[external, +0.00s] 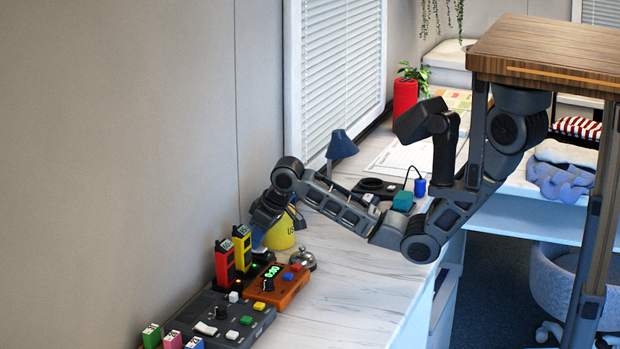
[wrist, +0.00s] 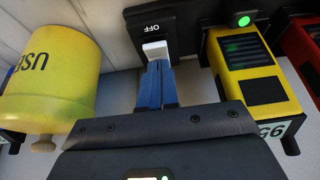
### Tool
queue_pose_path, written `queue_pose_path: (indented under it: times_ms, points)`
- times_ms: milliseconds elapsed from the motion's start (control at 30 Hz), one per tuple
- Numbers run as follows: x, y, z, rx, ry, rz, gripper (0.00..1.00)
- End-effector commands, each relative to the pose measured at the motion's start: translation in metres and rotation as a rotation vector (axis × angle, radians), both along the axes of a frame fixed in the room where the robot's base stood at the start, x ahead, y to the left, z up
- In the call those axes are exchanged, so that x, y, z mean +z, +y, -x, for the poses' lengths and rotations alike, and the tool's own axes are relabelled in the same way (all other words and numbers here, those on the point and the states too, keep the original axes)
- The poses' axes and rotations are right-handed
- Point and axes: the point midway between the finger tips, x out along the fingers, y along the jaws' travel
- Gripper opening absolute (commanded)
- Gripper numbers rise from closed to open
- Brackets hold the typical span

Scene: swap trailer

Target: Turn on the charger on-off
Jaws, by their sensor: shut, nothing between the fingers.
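The charger on-off switch (wrist: 155,48) is a white rocker in a black housing (wrist: 185,24), with the word OFF showing upside down in the wrist view. The housing sits beside the battery charger, which holds a yellow battery (wrist: 258,75) and a red battery (wrist: 302,48). A green lamp (wrist: 244,20) glows by the yellow battery. My gripper (wrist: 156,66) is shut and empty, its blue fingertips at the lower edge of the rocker; I cannot tell if they touch it. In the external view my gripper (external: 258,238) reaches down behind the yellow battery (external: 241,248).
A bell (external: 303,259), an orange timer box (external: 277,287) and a dark control box (external: 222,320) stand nearby. The counter (external: 345,290) front is clear.

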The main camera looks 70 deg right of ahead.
Motion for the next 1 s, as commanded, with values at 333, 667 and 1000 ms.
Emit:
queue_pose_path:
  times_ms: [333, 667, 1000]
  points:
    - [-0.001, 0.0, 0.015, 0.001, 0.008, 0.0, 0.0]
    - [-0.001, 0.0, 0.015, 0.0, 0.008, 0.0, 0.0]
    - [0.029, 0.0, 0.023, 0.0, 0.005, -0.001, 0.0]
